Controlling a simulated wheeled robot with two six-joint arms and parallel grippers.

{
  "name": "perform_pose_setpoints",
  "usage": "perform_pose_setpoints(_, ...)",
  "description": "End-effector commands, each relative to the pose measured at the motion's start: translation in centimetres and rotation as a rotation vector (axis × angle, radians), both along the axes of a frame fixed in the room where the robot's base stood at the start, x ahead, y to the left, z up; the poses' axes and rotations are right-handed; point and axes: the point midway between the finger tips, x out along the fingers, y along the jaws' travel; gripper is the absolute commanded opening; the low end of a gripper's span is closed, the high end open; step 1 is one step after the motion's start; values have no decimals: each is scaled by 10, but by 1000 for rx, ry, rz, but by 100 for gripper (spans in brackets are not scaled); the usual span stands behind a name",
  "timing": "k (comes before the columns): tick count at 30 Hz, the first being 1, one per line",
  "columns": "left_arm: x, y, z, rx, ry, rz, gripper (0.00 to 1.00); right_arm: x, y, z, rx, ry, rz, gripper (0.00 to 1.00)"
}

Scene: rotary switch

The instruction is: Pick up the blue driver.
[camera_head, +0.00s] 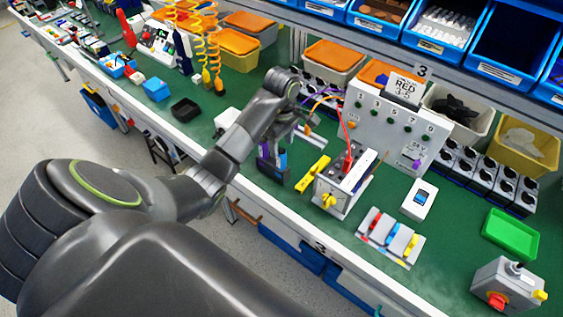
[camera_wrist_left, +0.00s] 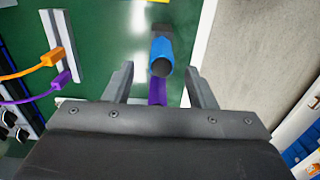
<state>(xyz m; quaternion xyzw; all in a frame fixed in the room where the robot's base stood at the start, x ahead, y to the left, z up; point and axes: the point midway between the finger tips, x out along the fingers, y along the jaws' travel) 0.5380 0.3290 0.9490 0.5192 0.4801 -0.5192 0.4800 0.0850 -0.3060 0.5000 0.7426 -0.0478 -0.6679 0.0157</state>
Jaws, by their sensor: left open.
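The blue driver's handle (camera_wrist_left: 160,52) shows in the left wrist view as a blue cylinder with a dark end, ahead of and between the finger tips. A purple handle (camera_wrist_left: 157,92) shows just below it. In the head view, the blue handle (camera_head: 282,160) stands beside the purple handle (camera_head: 265,151) near the bench's front edge. My left gripper (camera_head: 296,130) is above and close to them; its fingers (camera_wrist_left: 158,82) are open with a gap on both sides of the blue handle. I see no contact. The driver's lower part is hidden.
A yellow block (camera_head: 313,174) and a grey switch box (camera_head: 342,185) stand to the right of the handles. A grey panel with numbered knobs (camera_head: 385,120) is behind. A tray with red, blue and yellow pieces (camera_head: 405,252) lies further right. A cable with an orange plug (camera_wrist_left: 52,57) is left.

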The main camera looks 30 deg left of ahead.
Motion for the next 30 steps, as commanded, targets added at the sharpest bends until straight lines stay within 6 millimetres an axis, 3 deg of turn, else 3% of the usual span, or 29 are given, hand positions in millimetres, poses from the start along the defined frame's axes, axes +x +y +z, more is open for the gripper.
perform_pose_setpoints(3, 0, 0, -19, 0, 0, 0, 51, 0, 0, -18, 0, 0, 0, 41)
perform_pose_setpoints(10, 0, 0, -27, 0, 0, 0, 51, 0, 0, -27, 0, 0, 0, 41)
perform_pose_setpoints(15, -1, 0, -44, 0, 0, 0, 51, 0, 0, -43, 0, 0, 0, 41)
perform_pose_setpoints(22, -2, -1, -70, -2, 3, 1, 51, 0, 0, -34, 0, -1, 0, 41)
perform_pose_setpoints(30, -2, -1, -74, 0, 0, 0, 51, 1, 0, -34, 0, -1, 0, 41)
